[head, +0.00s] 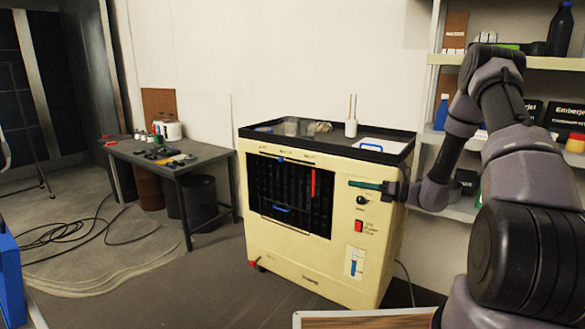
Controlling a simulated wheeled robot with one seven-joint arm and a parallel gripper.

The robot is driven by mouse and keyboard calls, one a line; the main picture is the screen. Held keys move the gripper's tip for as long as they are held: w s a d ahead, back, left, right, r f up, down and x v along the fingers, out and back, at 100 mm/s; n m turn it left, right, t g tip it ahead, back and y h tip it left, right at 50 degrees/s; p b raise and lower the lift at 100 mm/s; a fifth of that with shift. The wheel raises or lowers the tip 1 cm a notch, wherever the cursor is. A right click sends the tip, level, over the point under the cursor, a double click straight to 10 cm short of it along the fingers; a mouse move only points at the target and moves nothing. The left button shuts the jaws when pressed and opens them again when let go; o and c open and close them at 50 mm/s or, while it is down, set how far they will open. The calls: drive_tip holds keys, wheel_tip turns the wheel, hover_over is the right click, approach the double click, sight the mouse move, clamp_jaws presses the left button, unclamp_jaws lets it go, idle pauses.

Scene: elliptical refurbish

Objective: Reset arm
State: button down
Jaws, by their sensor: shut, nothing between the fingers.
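My arm reaches in from the right of the head view and bends down to my gripper (366,185). The gripper is shut and empty, with dark green fingers pointing left. In the picture it lies in front of the upper right of the front panel of a cream-coloured machine (290,265). I cannot tell whether the fingertips touch the panel. The machine has a dark grille (285,195), a red vertical handle (313,183), a black knob (361,200) and a red switch (358,226).
A dark table (135,150) with tools and small containers stands at the left. Shelves (560,63) with bottles and boxes are behind my arm. Cables (75,232) lie on the floor at the left. A wooden surface edge (365,321) is at the bottom. Floor between table and machine is open.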

drive_tip(key=s+a+r+n+g+h, duration=0.2)
drive_tip(key=s+r+n+g+h, duration=0.1)
drive_tip(key=s+r+n, duration=0.5)
drive_tip(key=s+a+r+n+g+h, duration=0.2)
drive_tip(key=s+r+n+g+h, duration=0.15)
drive_tip(key=s+r+n, duration=0.55)
drive_tip(key=s+d+r+n+t+h, duration=0.3)
drive_tip(key=s+d+r+n+h, duration=0.1)
drive_tip(key=s+r, duration=0.2)
drive_tip(key=s+d+r+n+t+h, duration=0.3)
drive_tip(key=s+r, duration=0.3)
drive_tip(key=s, duration=0.3)
drive_tip(key=shift+d+r+n+t+h, duration=0.2)
drive_tip(key=shift+d+n+t+h, duration=0.2)
drive_tip(key=shift+n+h, duration=0.3)
